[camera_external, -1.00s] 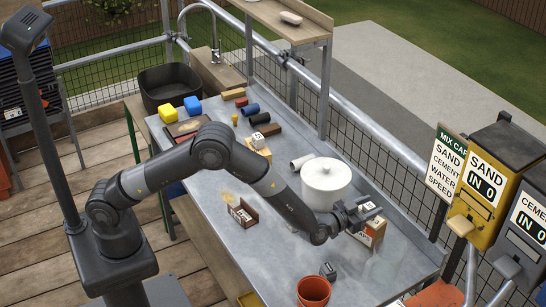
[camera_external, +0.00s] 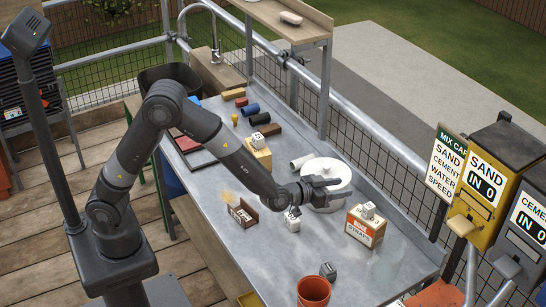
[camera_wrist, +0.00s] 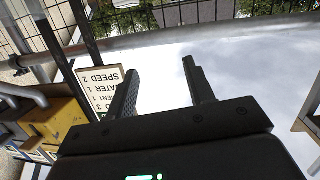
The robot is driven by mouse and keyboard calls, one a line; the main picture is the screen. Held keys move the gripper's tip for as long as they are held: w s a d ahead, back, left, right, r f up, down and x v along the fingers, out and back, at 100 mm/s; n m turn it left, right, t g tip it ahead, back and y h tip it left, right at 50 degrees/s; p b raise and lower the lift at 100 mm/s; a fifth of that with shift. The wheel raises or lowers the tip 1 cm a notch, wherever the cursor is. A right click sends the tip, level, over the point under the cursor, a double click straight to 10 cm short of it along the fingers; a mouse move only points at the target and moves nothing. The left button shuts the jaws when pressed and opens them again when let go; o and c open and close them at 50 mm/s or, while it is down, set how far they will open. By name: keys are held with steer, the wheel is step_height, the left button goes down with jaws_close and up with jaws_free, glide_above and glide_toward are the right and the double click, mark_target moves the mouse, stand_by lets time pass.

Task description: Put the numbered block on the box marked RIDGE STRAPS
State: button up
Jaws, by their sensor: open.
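The orange-and-white box marked STRAPS (camera_external: 362,231) stands on the metal bench, right of centre in the external view. A small white block with dark marks (camera_external: 368,210) sits on its top; the marks are too small to read. My gripper (camera_external: 335,189) is open, above the bench in front of the white pot, up and left of the box and apart from it. In the wrist view, the gap between my two fingers (camera_wrist: 158,82) is empty. Another pale marked block (camera_external: 292,223) stands on the bench below my wrist, partly hidden.
A white lidded pot (camera_external: 325,168) stands behind my gripper. A dark grey block (camera_external: 328,269) and an orange pot (camera_external: 313,291) stand near the front edge. A tan box (camera_external: 257,160) bears another marked block (camera_external: 258,140). Bare bench lies between the box and the front edge.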

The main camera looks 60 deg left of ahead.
steer(key=s+a+r+m+g+h, duration=0.1)
steer(key=s+a+r+g, duration=0.4)
steer(key=s+a+r, duration=0.85)
steer(key=s+a+f+g+y, duration=0.1)
steer(key=s+a+g, duration=0.1)
steer(key=s+a, duration=0.6)
steer(key=s+a+f+n+g+y, duration=0.1)
steer(key=s+a, duration=0.7)
steer(key=s, duration=0.9)
steer(key=shift+a+f+g+y, duration=0.3)
steer(key=shift+f+g+y, duration=0.2)
steer(key=shift+f+g, duration=0.45)
